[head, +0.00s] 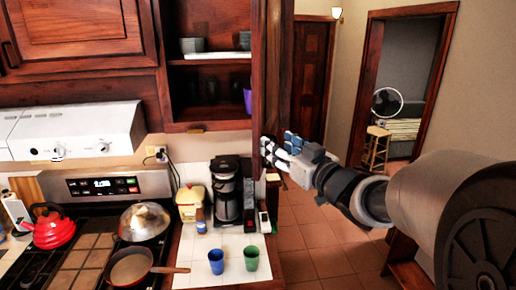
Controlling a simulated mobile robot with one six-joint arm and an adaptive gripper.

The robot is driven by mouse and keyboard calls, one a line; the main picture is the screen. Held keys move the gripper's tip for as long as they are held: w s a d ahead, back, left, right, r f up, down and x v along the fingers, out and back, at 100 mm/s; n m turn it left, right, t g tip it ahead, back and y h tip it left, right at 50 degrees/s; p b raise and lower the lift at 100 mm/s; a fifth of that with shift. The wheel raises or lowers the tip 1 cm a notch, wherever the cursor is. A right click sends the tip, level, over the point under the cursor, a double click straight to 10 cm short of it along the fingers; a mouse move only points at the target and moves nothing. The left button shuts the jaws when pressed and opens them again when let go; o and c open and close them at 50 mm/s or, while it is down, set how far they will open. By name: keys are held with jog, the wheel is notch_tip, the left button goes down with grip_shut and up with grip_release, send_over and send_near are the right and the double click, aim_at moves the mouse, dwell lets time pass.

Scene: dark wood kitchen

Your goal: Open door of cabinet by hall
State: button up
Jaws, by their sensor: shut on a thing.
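The upper wall cabinet (209,128) by the hall stands open, with its shelves in plain view. Its dark wood door (258,75) stands out from the cabinet's right side and shows nearly edge-on. My gripper (272,153) reaches in from the right and is shut at the lower part of this door. The fingers partly cover the spot, so I cannot tell whether they hold a handle or the door's edge.
Inside are grey bowls (193,45) and a purple cup (248,101). Below stand a coffee maker (226,190), a blue cup (216,261) and a green cup (251,258). A stove with pans lies left. The hall floor (310,240) is open; a stool (377,146) stands beyond.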

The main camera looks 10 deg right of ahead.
jog(key=shift+d+r, duration=0.2)
jog(key=shift+r, duration=0.05)
jog(key=v, duration=0.7)
jog(key=shift+s+f, duration=0.2)
jog(key=shift+a, duration=0.15)
